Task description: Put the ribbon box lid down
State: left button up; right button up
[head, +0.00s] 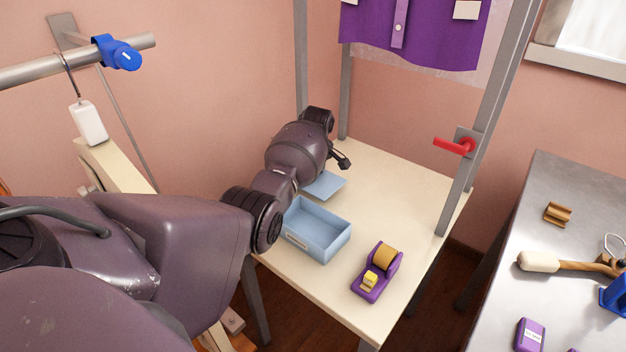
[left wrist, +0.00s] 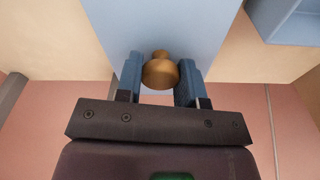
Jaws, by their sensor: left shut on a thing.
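The ribbon box (head: 318,232) is a light blue open box on the cream table, and it looks empty inside. Its lid (head: 326,186) is a flat light blue panel behind the box, partly hidden by my left arm. In the left wrist view the lid (left wrist: 200,30) fills the upper middle, with a round brass knob (left wrist: 160,72). My left gripper (left wrist: 160,82) is shut on that knob, one finger on each side. In the head view my left gripper (head: 342,160) is mostly hidden by its wrist. I cannot tell whether the lid touches the table. My right gripper is not in view.
A purple tape dispenser (head: 368,288) stands right of the box. The cream table (head: 400,200) is clear at the back right. Grey posts and a red lever (head: 454,147) stand at its right edge. A purple gown (head: 420,30) hangs above. A metal bench (head: 530,230) holds tools at right.

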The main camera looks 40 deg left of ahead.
pick_arm(q)
notch_tip(320, 180, down, 3)
jog(key=shift+r+b, duration=0.15)
jog(key=shift+b, duration=0.2)
jog(key=shift+f, duration=0.35)
jog(key=shift+r, duration=0.1)
jog(key=o, duration=0.9)
